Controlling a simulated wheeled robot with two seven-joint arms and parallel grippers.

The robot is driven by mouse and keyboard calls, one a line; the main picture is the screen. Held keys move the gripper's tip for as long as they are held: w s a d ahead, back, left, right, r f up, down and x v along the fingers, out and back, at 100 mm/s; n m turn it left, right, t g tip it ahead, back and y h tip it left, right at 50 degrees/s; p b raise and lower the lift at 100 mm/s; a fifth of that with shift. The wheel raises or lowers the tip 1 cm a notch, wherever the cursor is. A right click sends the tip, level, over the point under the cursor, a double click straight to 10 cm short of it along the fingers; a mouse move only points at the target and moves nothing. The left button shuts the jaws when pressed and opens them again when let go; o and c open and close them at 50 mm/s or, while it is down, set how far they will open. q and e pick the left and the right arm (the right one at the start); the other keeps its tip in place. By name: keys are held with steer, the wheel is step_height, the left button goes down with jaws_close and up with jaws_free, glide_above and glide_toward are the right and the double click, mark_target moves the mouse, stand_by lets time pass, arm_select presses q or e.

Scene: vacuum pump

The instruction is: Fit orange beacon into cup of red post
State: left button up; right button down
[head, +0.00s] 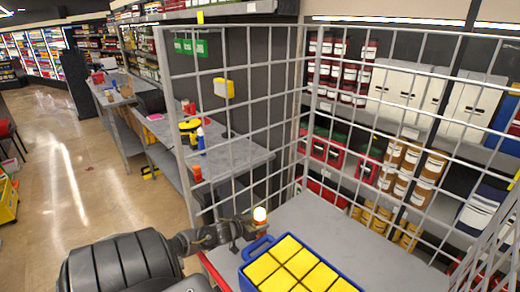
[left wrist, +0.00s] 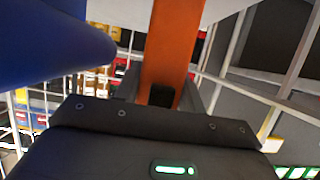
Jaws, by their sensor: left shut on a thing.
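The orange beacon (head: 261,228), with a glowing pale top, is held up near the mesh cage wall in the head view. My left gripper (head: 249,229) is shut on it. In the left wrist view the beacon's orange body (left wrist: 172,45) stands between the dark fingers, with a pale part above it. I cannot pick out the red post or its cup with certainty. A small orange-red piece (head: 197,173) shows beyond the mesh at the bench's near edge, but I cannot tell what it is. My right gripper is in neither view.
A blue crate (head: 258,247) filled with yellow blocks sits on the grey cart deck (head: 320,222), close beside the beacon. Wire mesh walls (head: 265,110) enclose the deck. A grey bench (head: 232,160) stands beyond the mesh. The deck behind the crate is clear.

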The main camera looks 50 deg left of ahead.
arm_select(q)
steer(key=shift+f, duration=0.1)
steer(key=o, duration=0.8)
steer(key=shift+f, duration=0.1)
